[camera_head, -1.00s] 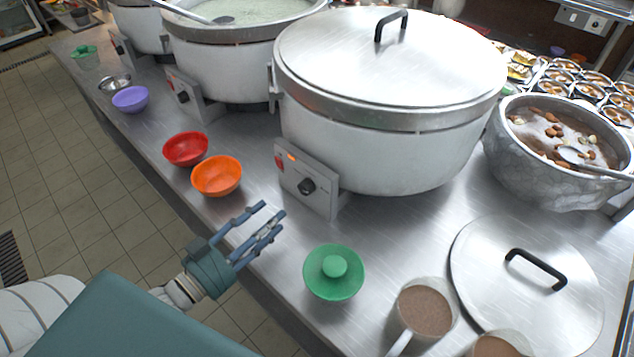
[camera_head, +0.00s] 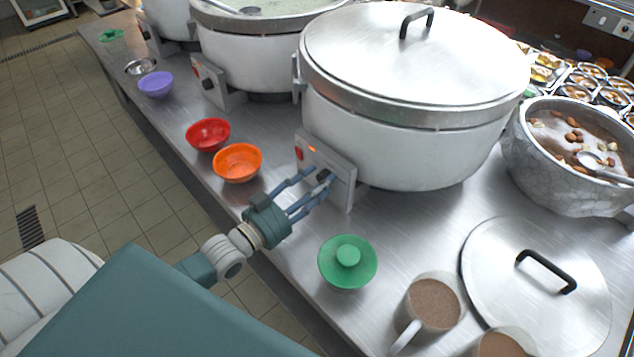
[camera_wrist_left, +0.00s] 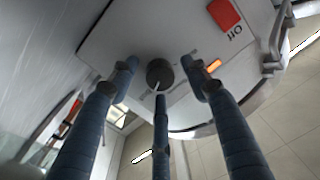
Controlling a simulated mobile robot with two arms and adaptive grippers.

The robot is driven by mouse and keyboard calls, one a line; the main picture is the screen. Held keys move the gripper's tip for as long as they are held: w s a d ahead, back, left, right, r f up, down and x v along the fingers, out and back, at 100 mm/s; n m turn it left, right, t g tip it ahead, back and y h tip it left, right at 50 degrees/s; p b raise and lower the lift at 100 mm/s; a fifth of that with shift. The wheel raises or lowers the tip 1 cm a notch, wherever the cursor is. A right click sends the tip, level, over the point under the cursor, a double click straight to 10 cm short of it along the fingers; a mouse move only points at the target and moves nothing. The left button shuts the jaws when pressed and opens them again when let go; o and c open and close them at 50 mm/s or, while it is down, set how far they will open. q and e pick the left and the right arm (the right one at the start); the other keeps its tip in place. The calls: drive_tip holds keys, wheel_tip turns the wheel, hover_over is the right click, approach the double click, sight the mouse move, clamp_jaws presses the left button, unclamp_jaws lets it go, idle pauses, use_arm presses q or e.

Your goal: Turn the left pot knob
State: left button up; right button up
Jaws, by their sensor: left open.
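The large lidded pot (camera_head: 410,145) has a grey control panel (camera_head: 340,190) on its front with a red switch, a lit orange light and a black knob. In the left wrist view the round black knob (camera_wrist_left: 160,73) with a pale mark lies between my three blue fingers. In the head view the fingers partly cover the knob. My left gripper (camera_head: 316,183) is open at the panel, its fingertips spread around the knob; contact cannot be told. A second pot (camera_head: 255,55) further left has its own panel and knob (camera_head: 208,84). My right gripper is not in view.
An orange bowl (camera_head: 238,163) and a red bowl (camera_head: 208,135) sit left of the gripper.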

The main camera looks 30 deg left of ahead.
use_arm(q)
drive_tip(key=c, duration=1.1)
drive_tip(key=shift+c, duration=0.2)
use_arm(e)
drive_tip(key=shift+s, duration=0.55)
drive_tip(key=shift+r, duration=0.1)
use_arm(q)
drive_tip(key=n+p, duration=0.1)
drive_tip(key=n, duration=0.1)
drive_tip(key=shift+r+n+p, duration=0.2)
drive_tip(key=shift+n+p, duration=0.1)
drive_tip(key=shift+p, duration=0.05)
drive_tip(key=n+p, duration=0.1)
drive_tip(key=n, duration=0.2)
drive_tip(key=shift+n, duration=0.3)
drive_tip(key=n+p, duration=0.1)
drive_tip(key=n, duration=0.2)
drive_tip(key=shift+a, duration=0.1)
drive_tip(key=shift+n, duration=2)
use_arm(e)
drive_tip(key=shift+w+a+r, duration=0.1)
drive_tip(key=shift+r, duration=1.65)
